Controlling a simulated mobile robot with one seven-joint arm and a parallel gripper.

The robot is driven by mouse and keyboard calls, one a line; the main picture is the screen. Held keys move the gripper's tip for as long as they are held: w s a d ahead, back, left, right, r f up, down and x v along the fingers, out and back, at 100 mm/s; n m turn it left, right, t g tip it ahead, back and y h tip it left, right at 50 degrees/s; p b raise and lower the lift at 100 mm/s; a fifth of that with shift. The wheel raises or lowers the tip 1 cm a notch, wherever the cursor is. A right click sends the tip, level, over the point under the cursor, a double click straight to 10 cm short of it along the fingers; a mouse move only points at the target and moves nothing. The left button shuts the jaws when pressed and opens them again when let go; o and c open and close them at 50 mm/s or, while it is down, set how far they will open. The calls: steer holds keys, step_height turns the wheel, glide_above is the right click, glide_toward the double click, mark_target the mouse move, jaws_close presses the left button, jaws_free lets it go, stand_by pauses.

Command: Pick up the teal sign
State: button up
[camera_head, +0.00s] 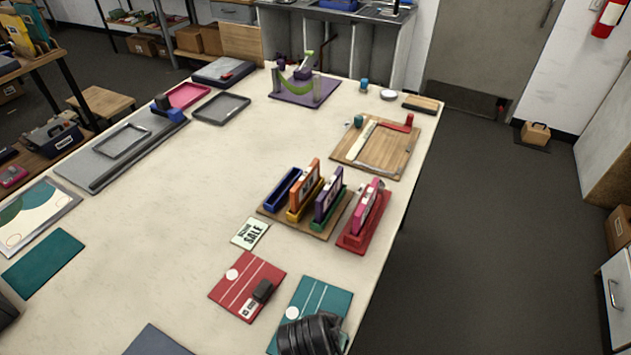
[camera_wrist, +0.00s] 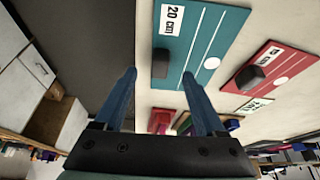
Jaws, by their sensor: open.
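The teal sign (camera_head: 322,297) lies flat at the near right edge of the table, with a white circle and white lines. My black arm end covers its lower part in the head view. In the wrist view the teal sign (camera_wrist: 200,45) shows a white "20 cm" label and a dark block on it. My gripper (camera_wrist: 158,76) is open, with its two blue fingers apart and nothing held. The dark block shows between the fingertips in that view; I cannot tell the height above the sign.
A similar red sign (camera_head: 236,291) with a dark block lies to the left, below a small "SALE" card (camera_head: 250,233). Coloured holders with upright pieces (camera_head: 311,198) and a red stand (camera_head: 365,222) are farther back. A plain teal mat (camera_head: 43,263) lies far left. The table's middle is clear.

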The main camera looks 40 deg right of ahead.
steer(key=shift+p+x, duration=0.6)
steer(key=shift+x, duration=2.35)
steer(key=shift+d, duration=0.1)
steer(key=shift+w+r, duration=0.1)
jaws_close()
